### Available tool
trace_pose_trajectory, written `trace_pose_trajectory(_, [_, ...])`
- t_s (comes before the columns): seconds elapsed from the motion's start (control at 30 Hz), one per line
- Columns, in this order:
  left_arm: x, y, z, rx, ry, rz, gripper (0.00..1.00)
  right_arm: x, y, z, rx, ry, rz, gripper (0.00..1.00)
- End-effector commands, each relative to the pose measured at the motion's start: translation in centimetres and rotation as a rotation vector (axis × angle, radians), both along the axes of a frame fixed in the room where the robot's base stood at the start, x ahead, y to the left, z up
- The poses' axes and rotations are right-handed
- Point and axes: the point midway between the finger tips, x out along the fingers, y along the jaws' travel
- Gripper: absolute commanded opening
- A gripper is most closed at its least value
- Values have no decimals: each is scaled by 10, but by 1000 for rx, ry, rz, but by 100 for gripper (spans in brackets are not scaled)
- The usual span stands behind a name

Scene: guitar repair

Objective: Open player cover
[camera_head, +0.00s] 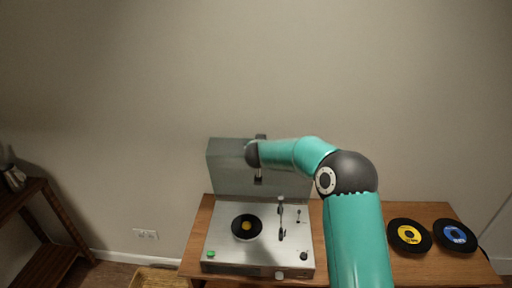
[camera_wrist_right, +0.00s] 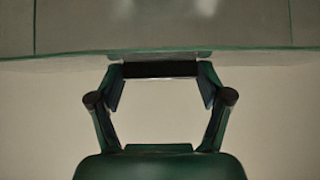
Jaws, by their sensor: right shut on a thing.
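My right arm reaches over the player, and my right gripper (camera_head: 259,178) is at the cover's upper middle, partly hidden by the wrist. My left gripper is not in view.
Two records, one with a yellow label (camera_head: 409,236) and one with a blue label (camera_head: 455,236), lie on the table (camera_head: 335,272) to the right. A wicker basket (camera_head: 160,278) is on the floor. A dark wooden shelf (camera_head: 40,225) stands at the left. A plain wall is behind.

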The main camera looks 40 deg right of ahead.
Motion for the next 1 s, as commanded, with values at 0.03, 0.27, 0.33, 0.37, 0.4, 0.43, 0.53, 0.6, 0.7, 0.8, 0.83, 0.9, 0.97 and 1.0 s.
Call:
trace_pose_trajectory(0.03, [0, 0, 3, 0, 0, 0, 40, 2, 1, 5, 8, -1, 11, 15])
trace_pose_trajectory(0.27, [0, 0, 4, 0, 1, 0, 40, -3, -7, 5, 24, 16, 6, 15])
trace_pose_trajectory(0.33, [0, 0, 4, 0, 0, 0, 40, -4, -8, 5, 25, 17, 5, 15])
trace_pose_trajectory(0.37, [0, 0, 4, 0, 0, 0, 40, -4, -8, 4, 25, 17, 5, 15])
trace_pose_trajectory(0.4, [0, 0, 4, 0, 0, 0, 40, -4, -8, 4, 25, 17, 5, 15])
trace_pose_trajectory(0.43, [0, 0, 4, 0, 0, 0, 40, -4, -8, 4, 25, 17, 5, 15])
trace_pose_trajectory(0.53, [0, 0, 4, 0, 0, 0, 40, -4, -8, 4, 25, 18, 5, 15])
trace_pose_trajectory(0.6, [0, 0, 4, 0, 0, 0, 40, -4, -8, 4, 26, 17, 4, 15])
trace_pose_trajectory(0.7, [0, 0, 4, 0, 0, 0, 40, -4, -9, 4, 26, 17, 4, 94])
trace_pose_trajectory(0.8, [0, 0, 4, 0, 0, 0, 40, -5, -9, 3, 25, 19, 1, 100])
trace_pose_trajectory(0.83, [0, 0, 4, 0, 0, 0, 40, -5, -10, 3, 25, 20, 1, 100])
trace_pose_trajectory(0.9, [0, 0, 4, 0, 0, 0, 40, -6, -10, 2, 26, 21, 0, 100])
trace_pose_trajectory(0.97, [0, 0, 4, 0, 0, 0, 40, -6, -10, 2, 25, 21, -1, 100])
trace_pose_trajectory(1.0, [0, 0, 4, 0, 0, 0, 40, -6, -10, 2, 25, 22, -2, 100])
